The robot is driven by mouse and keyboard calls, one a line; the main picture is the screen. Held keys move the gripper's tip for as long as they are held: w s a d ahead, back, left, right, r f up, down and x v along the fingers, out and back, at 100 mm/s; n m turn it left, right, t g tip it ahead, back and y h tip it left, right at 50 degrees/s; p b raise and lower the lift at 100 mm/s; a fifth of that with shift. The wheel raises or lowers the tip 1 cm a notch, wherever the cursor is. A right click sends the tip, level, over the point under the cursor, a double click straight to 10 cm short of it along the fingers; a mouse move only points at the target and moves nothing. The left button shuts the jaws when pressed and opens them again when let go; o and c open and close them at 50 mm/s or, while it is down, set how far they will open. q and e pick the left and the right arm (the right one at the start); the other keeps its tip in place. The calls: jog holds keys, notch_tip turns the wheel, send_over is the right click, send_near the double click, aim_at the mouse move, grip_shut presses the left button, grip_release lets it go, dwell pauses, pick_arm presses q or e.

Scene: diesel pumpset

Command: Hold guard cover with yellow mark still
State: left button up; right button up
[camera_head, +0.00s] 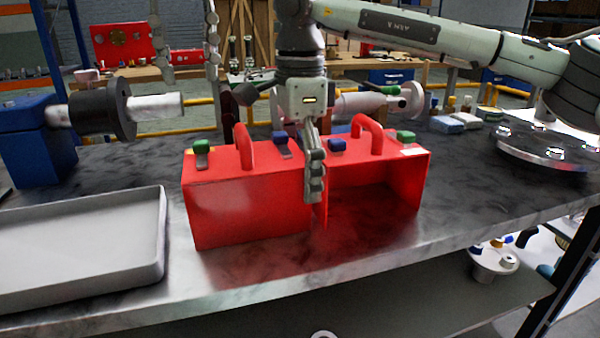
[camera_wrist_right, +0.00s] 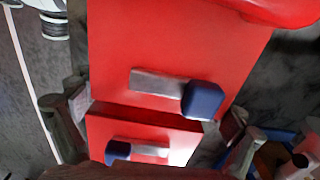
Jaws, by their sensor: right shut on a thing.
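The guard cover with the yellow mark (camera_head: 245,205) is the left one of two red boxes on the dark bench. It stands upright, with a small yellow patch at its top left corner, a red handle and a green and a blue clip on top. My left gripper (camera_head: 188,66) is at the top left, fingers apart, empty, above and behind the cover.
The second red guard cover (camera_head: 405,180) stands right against the first, its front open. A grey tray (camera_head: 165,240) is at the bench's left front. A blue pedestal with a shaft (camera_head: 115,108) is behind the tray. A round metal flange (camera_head: 540,150) is at the right.

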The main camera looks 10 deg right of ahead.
pick_arm(q)
jog(key=shift+m, duration=0.3)
jog(key=c, duration=0.4)
jog(key=shift+f+m, duration=0.1)
jog(key=shift+m, duration=0.4)
jog(key=shift+c, duration=1.2)
jog(key=shift+f+m, duration=0.1)
jog(key=shift+m, duration=0.7)
grip_shut()
jog(key=m+t, duration=0.1)
jog(key=m, duration=1)
jog(key=w+m+t, duration=0.1)
jog(key=m, duration=1.1)
jog(key=w+m+t, duration=0.1)
jog(key=m, duration=1)
jog(key=shift+w+a+m+t+y, duration=0.2)
jog(key=shift+a+m+t+y, duration=0.1)
jog(key=shift+t, duration=0.1)
